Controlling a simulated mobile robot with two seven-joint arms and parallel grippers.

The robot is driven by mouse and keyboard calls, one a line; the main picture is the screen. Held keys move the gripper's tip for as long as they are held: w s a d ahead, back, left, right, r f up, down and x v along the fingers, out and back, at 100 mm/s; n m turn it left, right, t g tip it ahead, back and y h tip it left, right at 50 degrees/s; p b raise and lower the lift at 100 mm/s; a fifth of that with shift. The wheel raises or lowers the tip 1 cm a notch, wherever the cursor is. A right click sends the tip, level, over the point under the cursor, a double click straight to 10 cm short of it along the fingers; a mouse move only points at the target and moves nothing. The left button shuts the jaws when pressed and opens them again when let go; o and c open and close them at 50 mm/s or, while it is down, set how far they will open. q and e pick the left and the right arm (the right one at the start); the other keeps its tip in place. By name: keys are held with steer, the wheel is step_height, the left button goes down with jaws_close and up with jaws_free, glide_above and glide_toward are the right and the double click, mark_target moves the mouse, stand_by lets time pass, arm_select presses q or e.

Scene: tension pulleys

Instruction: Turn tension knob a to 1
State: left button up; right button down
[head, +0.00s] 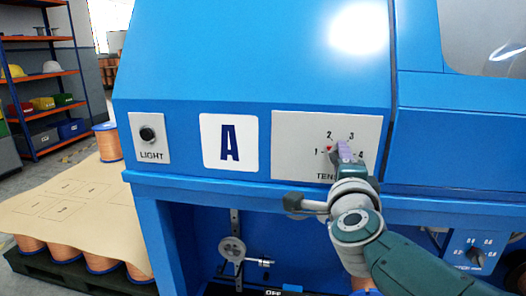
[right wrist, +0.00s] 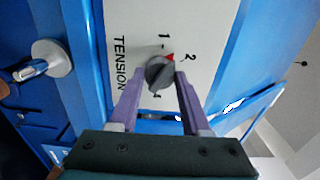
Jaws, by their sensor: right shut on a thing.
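Tension knob a (right wrist: 158,72) is a dark grey round knob with a red pointer, on the white tension panel (head: 295,135) beside the "A" label (head: 229,142). In the right wrist view the red pointer lies between the 1 and the 2, closer to the 2. My right gripper (head: 343,150) is shut on the knob, and its purple fingers stand on either side of it in the right wrist view (right wrist: 160,76). In the head view the gripper hides most of the knob and part of the word TENSION. My left gripper is not in view.
A black LIGHT knob (head: 147,134) sits on the left of the blue machine (head: 250,60). A pulley (head: 232,248) hangs in the opening below. Another small dial (head: 476,257) is at lower right. Copper spools and a shelf (head: 50,80) stand to the left.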

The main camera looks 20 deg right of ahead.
steer(key=shift+n+p, duration=0.7)
steer(key=shift+n, duration=2.2)
steer(key=shift+c, duration=1.8)
jaws_free()
steer(key=p+v, duration=0.3)
steer(key=v, duration=0.7)
